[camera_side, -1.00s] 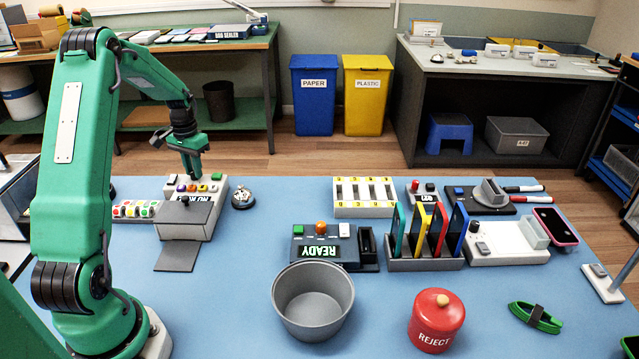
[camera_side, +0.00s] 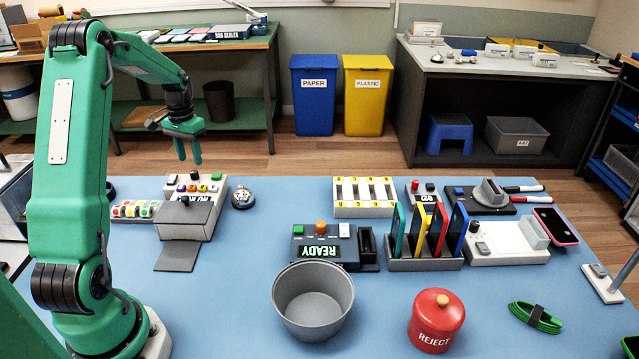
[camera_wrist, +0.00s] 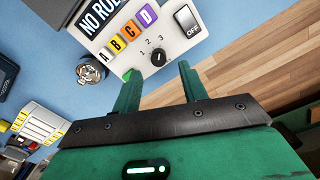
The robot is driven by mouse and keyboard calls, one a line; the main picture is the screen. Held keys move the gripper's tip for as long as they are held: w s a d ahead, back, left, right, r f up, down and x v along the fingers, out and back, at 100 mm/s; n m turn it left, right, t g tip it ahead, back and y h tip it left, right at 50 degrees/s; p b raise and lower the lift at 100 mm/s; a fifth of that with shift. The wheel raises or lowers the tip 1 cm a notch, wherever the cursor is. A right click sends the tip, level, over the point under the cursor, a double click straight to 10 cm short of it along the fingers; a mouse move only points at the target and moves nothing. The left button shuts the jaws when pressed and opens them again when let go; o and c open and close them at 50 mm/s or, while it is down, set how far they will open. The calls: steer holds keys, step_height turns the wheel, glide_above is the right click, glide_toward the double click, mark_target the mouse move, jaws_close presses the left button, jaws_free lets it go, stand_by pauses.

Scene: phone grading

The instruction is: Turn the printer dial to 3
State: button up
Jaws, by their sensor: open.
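The printer (camera_side: 205,225) is the pale and grey device at the left of the blue table, with coloured buttons on its panel. In the wrist view its panel (camera_wrist: 178,22) shows a "NO RULE" display, buttons A to D, and a black round dial (camera_wrist: 158,57) with 1, 2 and 3 printed around it. I cannot tell surely which number the dial's mark points to. My gripper (camera_side: 188,161) is above the back of the printer, open and empty, apart from it. In the wrist view the dial shows just beyond and between my open fingertips (camera_wrist: 156,75).
An OFF switch (camera_wrist: 187,18) and a green button (camera_wrist: 128,74) lie near the dial. A round metal bell (camera_side: 242,198) stands right of the printer. The grey bowl (camera_side: 313,335) is farther in front.

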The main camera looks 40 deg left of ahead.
mark_target(195, 172)
steer(key=shift+r, duration=1.6)
steer(key=shift+r, duration=0.1)
steer(key=shift+w+d+r, duration=0.1)
steer(key=shift+d+r, duration=0.1)
steer(key=shift+d, duration=0.1)
steer(key=s+d+r+m+t, duration=0.1)
steer(key=d+r, duration=0.3)
steer(key=d, duration=0.3)
steer(key=d+r+t+y, duration=0.1)
steer(key=d+r, duration=0.3)
steer(key=d, duration=0.3)
steer(key=s+d+r+m+t, duration=0.1)
steer(key=d+r, duration=0.2)
steer(key=d, duration=0.3)
steer(key=s+d+m+t, duration=0.2)
steer(key=s+d, duration=0.9)
steer(key=d, duration=0.4)
steer(key=shift+s+r+t+h, duration=0.15)
steer(key=shift+s+t+h, duration=0.1)
steer(key=shift+t+h, duration=0.15)
